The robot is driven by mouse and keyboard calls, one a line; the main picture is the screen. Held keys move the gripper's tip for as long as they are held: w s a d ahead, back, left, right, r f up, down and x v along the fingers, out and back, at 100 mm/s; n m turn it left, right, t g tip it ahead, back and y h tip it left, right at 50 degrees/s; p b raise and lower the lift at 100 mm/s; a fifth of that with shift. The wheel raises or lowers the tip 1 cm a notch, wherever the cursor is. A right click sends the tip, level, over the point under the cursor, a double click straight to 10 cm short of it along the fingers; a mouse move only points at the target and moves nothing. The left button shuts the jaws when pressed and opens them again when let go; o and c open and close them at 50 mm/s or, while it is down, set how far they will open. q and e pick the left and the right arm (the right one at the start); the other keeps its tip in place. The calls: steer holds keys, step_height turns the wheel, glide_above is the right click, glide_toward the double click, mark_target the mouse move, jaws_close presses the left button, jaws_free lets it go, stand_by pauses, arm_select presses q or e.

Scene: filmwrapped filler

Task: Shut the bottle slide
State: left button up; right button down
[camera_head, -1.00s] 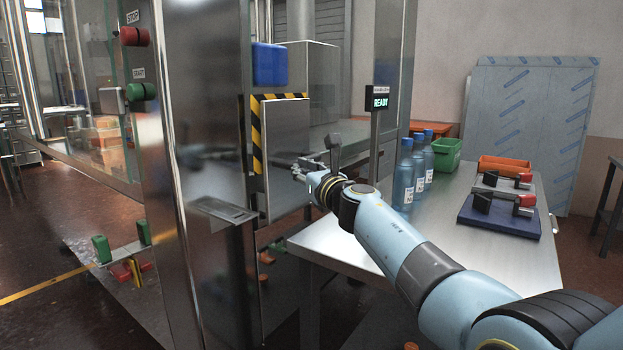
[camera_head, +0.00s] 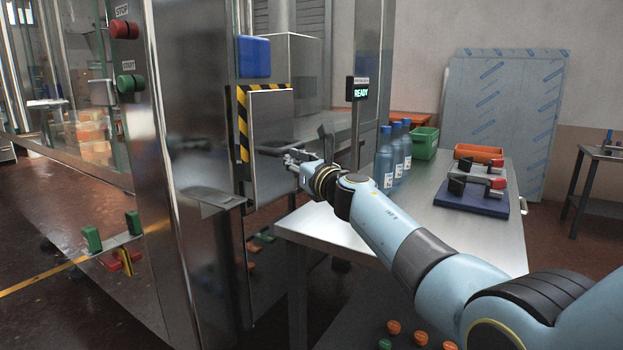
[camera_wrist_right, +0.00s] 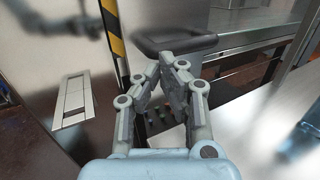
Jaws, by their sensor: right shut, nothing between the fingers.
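A flat grey metal panel (camera_head: 271,150), which looks like the bottle slide, stands upright on the machine beside a yellow-black striped edge (camera_head: 242,125). My left gripper is not in view.
A steel table (camera_head: 340,232) holds blue bottles (camera_head: 384,160), a green bin (camera_head: 424,143), an orange bin (camera_head: 478,153) and a blue fixture (camera_head: 471,198). A display (camera_head: 358,90) reads READY. A metal ledge (camera_head: 213,197) juts from the machine. Caps lie below the table.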

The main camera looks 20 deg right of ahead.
steer(key=r+p+v, duration=0.1)
steer(key=p+v, duration=0.3)
steer(key=v, duration=0.6)
steer(key=s+d+f+m+g+h, duration=0.15)
steer(key=s+f+m, duration=0.35)
steer(key=s+f, duration=0.65)
steer(key=s+d+f+m+g+h+b, duration=0.15)
steer(key=s+f+m+g, duration=0.35)
steer(key=f, duration=1.1)
steer(key=s+d+f+m+g+h, duration=0.1)
steer(key=s+d+f+m, duration=0.25)
steer(key=s+f, duration=0.85)
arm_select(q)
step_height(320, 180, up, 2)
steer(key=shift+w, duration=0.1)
arm_select(e)
steer(key=s+d+f+m+g, duration=0.1)
steer(key=s+f+m+g, duration=0.2)
steer(key=s, duration=0.9)
steer(key=s+d+f+m+g+h, duration=0.1)
steer(key=s+f+m+g, duration=0.2)
steer(key=s+f+m, duration=0.6)
steer(key=s+d+f+m+g, duration=0.1)
steer(key=s+f+m+g, duration=0.3)
steer(key=s+m, duration=0.9)
step_height(320, 180, down, 3)
steer(key=s, duration=0.2)
steer(key=shift+s+d+r, duration=0.2)
steer(key=shift+s+d, duration=0.05)
